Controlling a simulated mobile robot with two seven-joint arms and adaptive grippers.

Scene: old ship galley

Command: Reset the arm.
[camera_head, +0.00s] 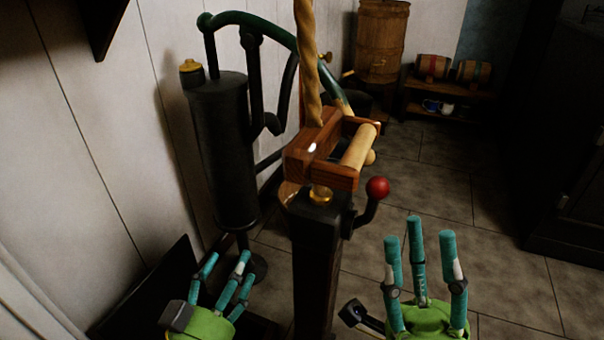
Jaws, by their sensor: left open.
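My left gripper (231,270) is at the bottom left with its teal fingers apart, empty, in front of the foot of the black cylinder. My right gripper (418,238) is at the bottom right, its fingers upright and spread, holding nothing. A black lever with a red ball knob (377,187) sticks out from the right side of a dark post (318,240). The knob is up and to the left of my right gripper, apart from it. No gripper touches the lever.
A wooden block with a pale roller (359,148) and a rope (308,60) top the post. A black cylinder (222,150) with a green-black curved handle stands left by the wall. A barrel (381,40) and a shelf (446,90) are behind. Floor on the right is clear.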

